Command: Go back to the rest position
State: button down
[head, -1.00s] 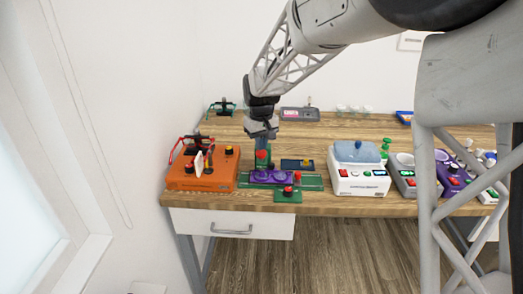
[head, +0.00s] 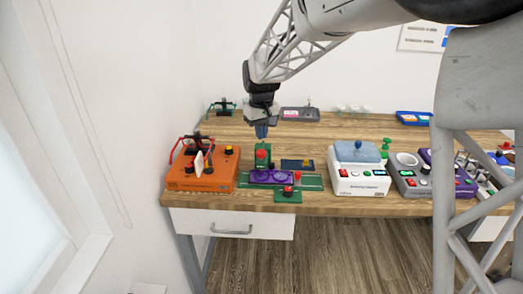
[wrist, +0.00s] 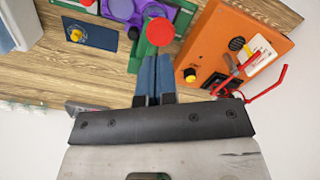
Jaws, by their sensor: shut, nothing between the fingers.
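My gripper (head: 262,131) is shut and empty, its blue fingers pointing down above the wooden workbench (head: 330,130). It also shows in the wrist view (wrist: 155,62), with the two fingers together. Just below it in the head view stands a green device with a red knob (head: 262,154). That red knob lies just beyond my fingertips in the wrist view (wrist: 159,32). A purple part (head: 270,177) sits on the green base in front of it.
An orange box (head: 205,173) with red wires stands left of the gripper. A white machine with a blue-grey lid (head: 359,170) and a grey device (head: 408,178) stand to the right. A dark blue plate (head: 297,164) lies between. The space above the bench is free.

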dwell(0.4)
jog(key=s+d+r+m+t, duration=0.1)
jog(key=s+d+r+m, duration=0.15)
jog(key=s+d, duration=0.65)
jog(key=s+d+r+m, duration=0.1)
jog(key=s+d+r, duration=0.4)
jog(key=s, duration=0.6)
jog(key=s+d+f+m, duration=0.1)
jog(key=s+d, duration=0.2)
jog(key=s, duration=0.4)
jog(key=s+d+f+t, duration=0.1)
jog(key=s+d+f, duration=0.1)
jog(key=s, duration=0.5)
jog(key=s+d+f+m, duration=0.1)
jog(key=s+d+f, duration=0.1)
jog(key=s+d, duration=0.2)
jog(key=s, duration=0.3)
jog(key=shift+m+t, duration=0.3)
jog(key=shift+m, duration=0.05)
jog(key=shift+d, duration=0.1)
